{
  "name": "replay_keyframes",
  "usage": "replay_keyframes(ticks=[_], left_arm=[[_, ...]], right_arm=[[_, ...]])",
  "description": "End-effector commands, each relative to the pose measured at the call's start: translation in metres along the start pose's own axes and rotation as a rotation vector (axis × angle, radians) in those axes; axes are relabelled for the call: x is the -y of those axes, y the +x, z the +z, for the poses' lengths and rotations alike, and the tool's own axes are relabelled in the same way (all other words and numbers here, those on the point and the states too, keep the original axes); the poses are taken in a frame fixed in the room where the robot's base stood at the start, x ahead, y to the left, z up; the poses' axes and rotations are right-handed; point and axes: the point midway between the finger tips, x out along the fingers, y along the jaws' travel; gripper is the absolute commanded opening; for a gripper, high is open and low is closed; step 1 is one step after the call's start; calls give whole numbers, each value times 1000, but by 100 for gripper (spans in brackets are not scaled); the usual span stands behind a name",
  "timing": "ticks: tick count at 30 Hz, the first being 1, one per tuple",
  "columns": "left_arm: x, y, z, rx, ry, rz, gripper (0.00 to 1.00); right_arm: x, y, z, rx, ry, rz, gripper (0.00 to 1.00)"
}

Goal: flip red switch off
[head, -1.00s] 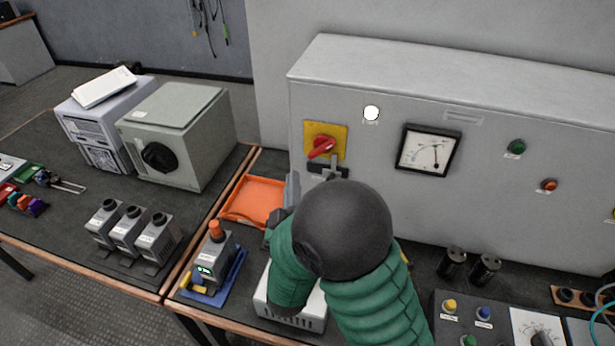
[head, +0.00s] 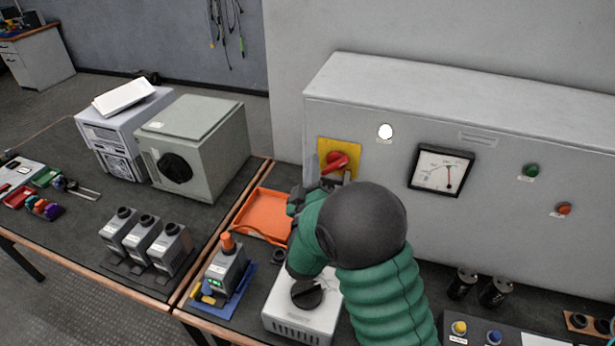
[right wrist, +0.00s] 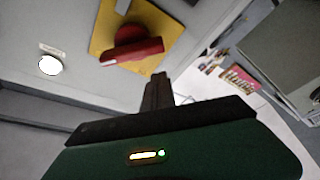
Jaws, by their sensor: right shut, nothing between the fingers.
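The red switch (head: 337,161) is a rotary handle on a yellow square plate (head: 354,158) on the front of the grey cabinet. In the head view its handle slants down to the left. In the right wrist view the red handle (right wrist: 133,50) lies across the yellow plate (right wrist: 103,33). My right gripper (head: 326,183) is just below the switch, partly hidden by my own arm. Its dark fingers (right wrist: 157,88) are shut and empty, pointing towards the plate's edge near the handle. I cannot tell whether they touch it. My left gripper is not in view.
A white lamp (head: 385,131) and a dial meter (head: 441,170) are on the cabinet right of the switch. Below are an orange tray (head: 262,214), a white box with a black knob (head: 300,322) and a small device on a blue base (head: 226,270). A grey box (head: 205,150) stands left.

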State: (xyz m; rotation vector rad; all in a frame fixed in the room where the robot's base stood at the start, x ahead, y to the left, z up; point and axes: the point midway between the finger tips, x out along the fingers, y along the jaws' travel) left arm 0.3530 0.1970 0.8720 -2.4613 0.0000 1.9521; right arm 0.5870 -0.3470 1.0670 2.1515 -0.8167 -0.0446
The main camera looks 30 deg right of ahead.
Motion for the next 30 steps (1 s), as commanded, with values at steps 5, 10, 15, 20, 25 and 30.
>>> replay_keyframes(ticks=[5,10,15,20,25,30], left_arm=[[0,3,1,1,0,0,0],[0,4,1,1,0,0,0],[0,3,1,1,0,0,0],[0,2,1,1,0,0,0],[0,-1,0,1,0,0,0],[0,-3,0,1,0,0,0]], right_arm=[[2,-9,24,2,-2,-3,0],[1,-11,28,0,1,-3,0],[1,-11,27,0,1,-2,0],[2,-10,27,0,-4,-4,0],[5,-5,24,-1,-35,-16,0],[8,-2,25,0,-60,-23,0]])
